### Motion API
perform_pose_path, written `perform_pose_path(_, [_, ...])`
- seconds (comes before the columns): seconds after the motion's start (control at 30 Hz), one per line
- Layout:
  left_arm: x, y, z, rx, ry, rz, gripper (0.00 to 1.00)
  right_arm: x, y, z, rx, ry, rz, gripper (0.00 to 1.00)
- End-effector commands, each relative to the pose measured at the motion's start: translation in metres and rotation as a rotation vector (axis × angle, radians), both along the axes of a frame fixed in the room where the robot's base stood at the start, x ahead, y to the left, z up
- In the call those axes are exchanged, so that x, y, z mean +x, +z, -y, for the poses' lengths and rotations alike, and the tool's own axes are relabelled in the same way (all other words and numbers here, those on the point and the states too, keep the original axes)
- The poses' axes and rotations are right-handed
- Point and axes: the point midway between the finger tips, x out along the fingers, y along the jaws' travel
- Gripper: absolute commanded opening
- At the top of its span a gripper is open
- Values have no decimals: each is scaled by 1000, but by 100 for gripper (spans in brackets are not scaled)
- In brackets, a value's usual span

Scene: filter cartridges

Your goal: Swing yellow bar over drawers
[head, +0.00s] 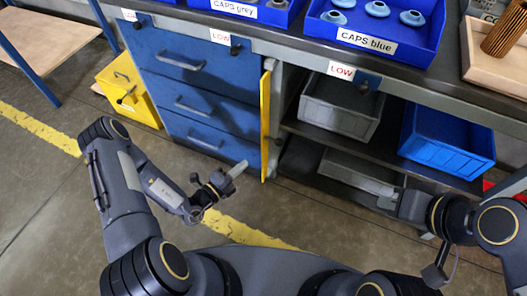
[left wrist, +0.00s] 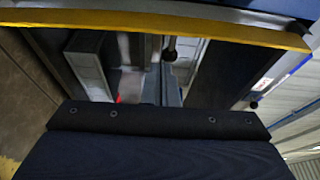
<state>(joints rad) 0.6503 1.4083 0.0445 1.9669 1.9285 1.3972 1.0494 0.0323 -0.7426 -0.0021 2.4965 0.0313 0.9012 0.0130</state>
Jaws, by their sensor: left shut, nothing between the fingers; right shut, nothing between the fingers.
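The yellow bar (head: 265,120) stands upright at the right end of the blue drawers (head: 205,105), edge-on in the head view. In the left wrist view the yellow bar (left wrist: 160,25) crosses the top of the picture. The drawers are shut, and the bar is beside their fronts, not across them. My left gripper (head: 238,169) is shut and empty, low in front of the drawers, just left of the bar and apparently apart from it. My right gripper (head: 388,200) is shut and empty at the right, by the lower shelf; its tips are hard to make out.
A grey bin (head: 340,105) and a blue bin (head: 445,140) stand on the shelf right of the bar. A yellow bin (head: 128,88) is left of the drawers. Blue trays (head: 375,35) of caps are on the bench top. The floor before the drawers is clear.

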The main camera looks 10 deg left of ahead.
Motion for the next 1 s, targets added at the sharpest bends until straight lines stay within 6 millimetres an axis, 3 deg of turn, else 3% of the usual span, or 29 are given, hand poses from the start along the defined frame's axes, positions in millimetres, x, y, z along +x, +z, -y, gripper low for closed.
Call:
perform_pose_path(0.43, [7,-1,5,1,-1,2,0,0,-2,0,0,0,0,0])
perform_pose_path(0.8, [57,-1,44,2,-4,4,0,0,-18,0,0,0,0,0])
perform_pose_path(1.0, [75,-1,58,2,-2,1,0,0,-23,0,0,0,0,0])
